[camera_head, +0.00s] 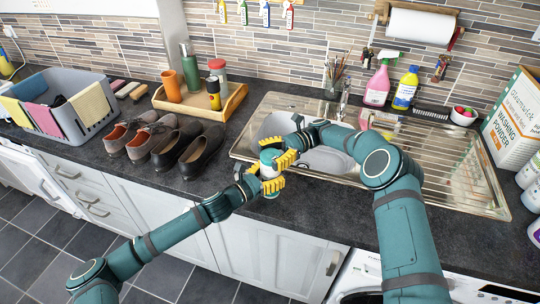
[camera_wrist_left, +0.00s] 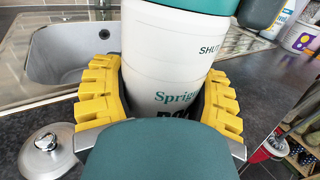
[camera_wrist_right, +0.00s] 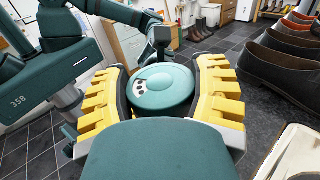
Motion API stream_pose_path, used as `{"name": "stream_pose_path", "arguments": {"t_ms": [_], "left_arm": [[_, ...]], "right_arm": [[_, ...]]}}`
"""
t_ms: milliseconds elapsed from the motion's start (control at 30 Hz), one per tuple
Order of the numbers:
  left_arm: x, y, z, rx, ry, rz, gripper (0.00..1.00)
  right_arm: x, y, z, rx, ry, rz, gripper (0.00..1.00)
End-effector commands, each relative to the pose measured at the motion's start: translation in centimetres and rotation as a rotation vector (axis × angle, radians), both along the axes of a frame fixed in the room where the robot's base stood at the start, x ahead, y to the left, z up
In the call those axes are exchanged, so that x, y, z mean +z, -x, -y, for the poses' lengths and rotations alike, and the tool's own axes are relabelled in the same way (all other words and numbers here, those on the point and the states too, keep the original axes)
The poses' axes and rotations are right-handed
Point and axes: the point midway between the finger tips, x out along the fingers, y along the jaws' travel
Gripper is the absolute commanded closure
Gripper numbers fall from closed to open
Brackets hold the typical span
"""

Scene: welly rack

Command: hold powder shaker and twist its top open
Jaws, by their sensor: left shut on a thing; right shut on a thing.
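The powder shaker (camera_head: 268,171) is upright at the counter's front edge, left of the sink. Its white body (camera_wrist_left: 168,62) has green lettering with "SHUT" near the top. My left gripper (camera_head: 262,186) is shut around the body, with yellow fingers on both sides in the left wrist view (camera_wrist_left: 160,105). The round green top (camera_wrist_right: 160,88) has a dark mark of small holes. My right gripper (camera_head: 280,160) is shut on this top, one yellow finger on each side in the right wrist view (camera_wrist_right: 160,92). The shaker's base is hidden by the left gripper.
The steel sink (camera_head: 245,140) lies behind and right. A wooden tray (camera_head: 238,98) with bottles and cups, several shoes (camera_head: 168,140) and a grey basket (camera_head: 92,120) stand to the left. A pink spray bottle (camera_head: 378,85) stands behind the sink. The counter's front edge is close.

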Motion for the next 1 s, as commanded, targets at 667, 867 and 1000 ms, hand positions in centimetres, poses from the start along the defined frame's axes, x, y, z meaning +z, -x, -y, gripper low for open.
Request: {"name": "stream_pose_path", "arguments": {"t_ms": [667, 867, 1000], "left_arm": [[-0.1, 0.0, 0.0, 0.000, -0.001, -0.002, 0.79], [-0.1, 0.0, 0.0, 0.000, -0.001, -0.002, 0.79], [-0.1, 0.0, 0.0, 0.000, -0.001, -0.002, 0.79]], "right_arm": [[0.7, -0.1, 0.0, -0.002, 0.000, 0.002, 0.04], [3.9, -0.1, 0.1, -0.002, -0.001, 0.005, 0.04], [6.5, -0.1, 0.1, -0.003, -0.001, 0.004, 0.04]]}}
